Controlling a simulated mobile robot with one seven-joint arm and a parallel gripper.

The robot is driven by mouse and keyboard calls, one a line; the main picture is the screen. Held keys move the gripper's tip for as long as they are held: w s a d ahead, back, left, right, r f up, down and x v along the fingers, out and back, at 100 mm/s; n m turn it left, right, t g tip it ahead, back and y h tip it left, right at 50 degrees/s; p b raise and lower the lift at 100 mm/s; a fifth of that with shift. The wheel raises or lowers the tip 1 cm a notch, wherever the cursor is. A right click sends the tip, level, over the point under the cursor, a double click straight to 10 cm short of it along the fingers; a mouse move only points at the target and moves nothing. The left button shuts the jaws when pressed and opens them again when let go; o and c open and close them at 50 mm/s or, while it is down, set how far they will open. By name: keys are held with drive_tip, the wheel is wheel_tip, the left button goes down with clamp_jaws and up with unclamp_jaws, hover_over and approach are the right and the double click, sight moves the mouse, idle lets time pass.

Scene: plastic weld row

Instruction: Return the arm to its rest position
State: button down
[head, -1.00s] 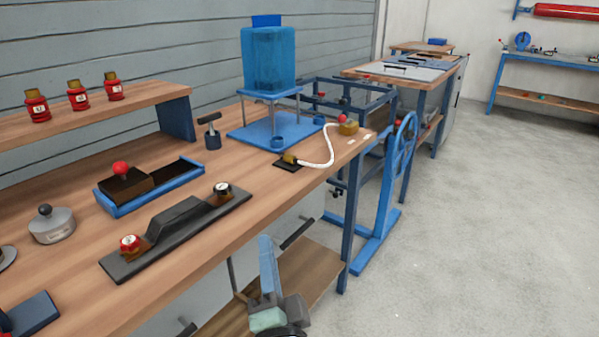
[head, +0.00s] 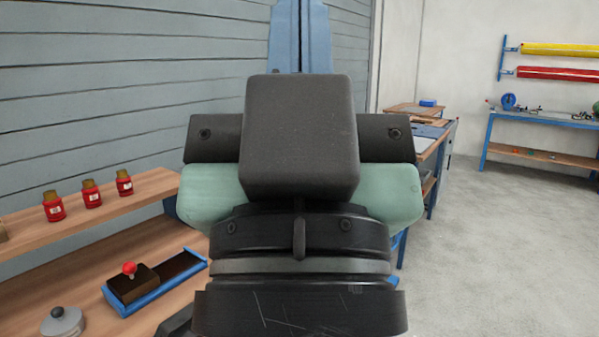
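My gripper (head: 301,35) fills the middle of the head view, raised close to the camera and pointing up. The pale green hand body and my black wrist show below, clear of the workbench (head: 75,285).
On the bench at left are several things: red jars (head: 91,194) on a raised shelf, a blue tray (head: 160,288) with a red-knobbed block, and a grey round lid (head: 62,322). My arm hides the bench's middle. Open floor (head: 500,260) lies at right.

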wheel_tip(320, 180, up, 21)
drive_tip(key=p, duration=1.8)
drive_tip(key=shift+f, duration=0.1)
